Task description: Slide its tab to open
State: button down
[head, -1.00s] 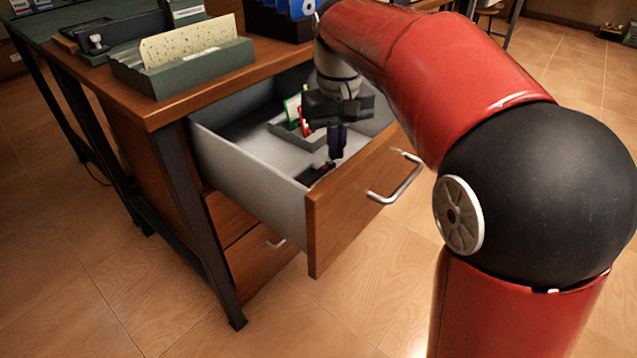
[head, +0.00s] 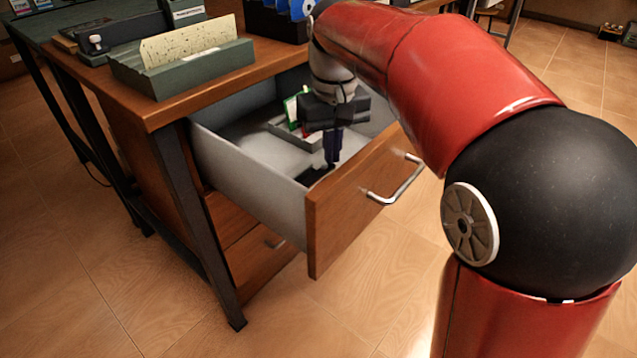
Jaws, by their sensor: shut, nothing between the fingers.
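My gripper (head: 331,160) points down inside the open drawer (head: 236,181), near its front panel. Its fingers are shut, with nothing seen between them. A flat black item (head: 313,176) lies on the drawer floor just below and beside the fingertips. Most of it is hidden by the fingers and the front panel. I cannot tell whether the fingers touch it. No tab can be made out on it in this view.
A grey tray (head: 280,128) with a green-and-white item (head: 291,108) sits further back in the drawer. The drawer's grey side wall and wooden front with a metal handle (head: 398,183) surround my gripper. Green card holders (head: 185,68) stand on the desktop.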

jog(key=shift+w+d, duration=0.15)
notch_tip(320, 180, up, 7)
jog(key=p, duration=0.7)
dwell(0.3)
